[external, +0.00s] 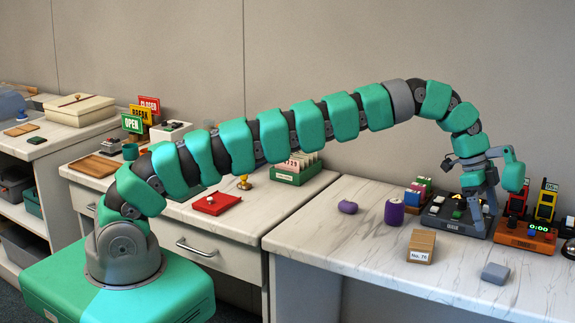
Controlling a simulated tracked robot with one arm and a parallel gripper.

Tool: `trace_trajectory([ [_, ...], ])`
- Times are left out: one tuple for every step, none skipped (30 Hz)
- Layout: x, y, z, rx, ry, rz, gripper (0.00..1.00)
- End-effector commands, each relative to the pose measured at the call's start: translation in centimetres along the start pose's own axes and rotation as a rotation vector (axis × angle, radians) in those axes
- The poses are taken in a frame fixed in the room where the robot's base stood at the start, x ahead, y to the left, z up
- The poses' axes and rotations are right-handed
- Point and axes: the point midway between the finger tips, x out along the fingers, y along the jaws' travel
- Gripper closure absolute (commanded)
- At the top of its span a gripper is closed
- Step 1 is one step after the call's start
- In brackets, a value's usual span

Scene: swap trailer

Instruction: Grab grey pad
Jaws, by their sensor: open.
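A small grey pad (495,273) lies on the marble-look counter near its front edge at the right of the external view. It is a flat, rounded block with nothing on top of it. My gripper (482,218) points down at the end of the arm, open, with its fingers over or near a dark tray. It is behind and above the grey pad, apart from it. Nothing shows between the fingers.
A dark tray (440,213) with small pieces stands behind.

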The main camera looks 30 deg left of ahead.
Motion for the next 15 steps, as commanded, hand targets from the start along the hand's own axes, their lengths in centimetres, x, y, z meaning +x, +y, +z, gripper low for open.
trace_trajectory([
  [0.3, 0.1, 0.0, 0.002, 0.0, 0.002, 0.2],
  [0.5, 0.1, 0.0, 0.002, 0.0, 0.002, 0.2],
  [0.9, 0.1, 0.0, 0.002, -0.001, 0.002, 0.2],
  [1.2, 0.1, -0.1, 0.002, -0.001, 0.002, 0.2],
  [1.6, 0.1, -0.1, 0.002, -0.001, 0.002, 0.2],
  [2.1, 0.2, -0.1, 0.003, -0.001, 0.002, 0.2],
  [2.6, 0.2, -0.1, 0.003, -0.002, 0.002, 0.2],
  [3.1, 0.2, 0.0, 0.002, -0.002, 0.002, 0.2],
  [3.9, 0.2, 0.0, 0.002, -0.001, 0.002, 0.2],
  [4.5, 0.2, 0.0, 0.002, -0.001, 0.003, 0.2],
  [5.1, 0.2, 0.0, 0.002, -0.001, 0.004, 0.2],
  [5.8, 0.2, 0.0, 0.002, -0.001, 0.003, 0.2],
  [6.3, 0.1, 0.0, 0.001, 0.0, 0.002, 0.2],
  [6.5, 0.1, -0.1, 0.001, 0.001, 0.001, 0.2],
  [7.0, 0.0, -0.1, 0.001, 0.002, -0.001, 0.2],
])
